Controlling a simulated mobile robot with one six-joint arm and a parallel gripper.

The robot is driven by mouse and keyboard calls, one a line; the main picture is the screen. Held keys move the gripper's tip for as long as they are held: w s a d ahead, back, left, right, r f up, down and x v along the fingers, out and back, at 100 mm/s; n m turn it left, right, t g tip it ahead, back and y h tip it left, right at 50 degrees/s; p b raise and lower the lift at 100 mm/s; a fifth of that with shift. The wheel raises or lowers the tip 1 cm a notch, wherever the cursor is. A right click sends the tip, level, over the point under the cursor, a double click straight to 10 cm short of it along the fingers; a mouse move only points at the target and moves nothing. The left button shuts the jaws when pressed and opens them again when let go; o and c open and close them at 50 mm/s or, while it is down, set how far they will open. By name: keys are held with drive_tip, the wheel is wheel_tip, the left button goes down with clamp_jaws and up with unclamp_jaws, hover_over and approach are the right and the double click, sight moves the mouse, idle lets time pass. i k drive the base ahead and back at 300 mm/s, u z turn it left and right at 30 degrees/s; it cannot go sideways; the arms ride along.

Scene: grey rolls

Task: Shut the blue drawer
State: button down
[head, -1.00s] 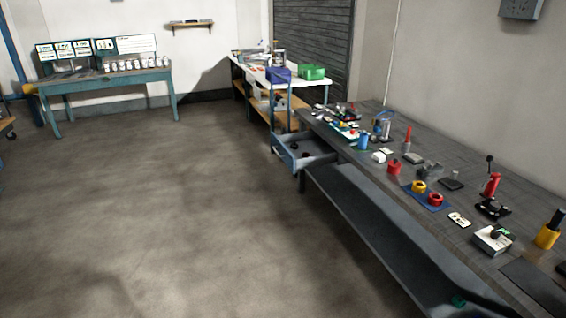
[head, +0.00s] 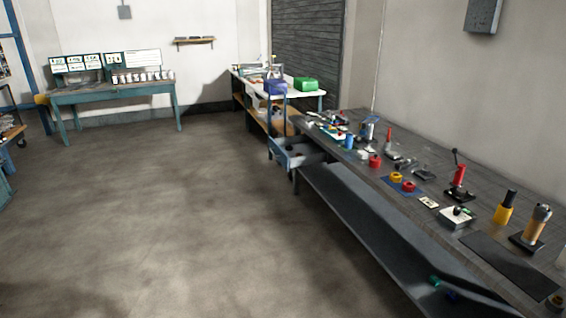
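The blue drawer (head: 282,152) stands open at the far end of the long dark workbench (head: 470,216). It sticks out to the left over the floor, and a few small dark things seem to lie inside. It is some distance ahead of me. My gripper is not in view.
Open concrete floor (head: 150,220) lies to the left and ahead. The bench with a lower shelf (head: 375,228) runs along the right, with several tools on top. A white-topped table (head: 302,91) with blue and green bins stands behind the drawer. A teal desk (head: 110,92) is at the back left.

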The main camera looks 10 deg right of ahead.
sight(312, 152)
drive_tip(key=k, duration=0.35)
drive_tip(key=z, duration=0.25)
drive_tip(key=i, duration=2.1)
drive_tip(key=u, duration=0.45)
drive_tip(key=i, duration=0.65)
drive_tip(key=u, duration=0.95)
drive_tip(key=i, duration=0.85)
drive_tip(key=u, duration=0.5)
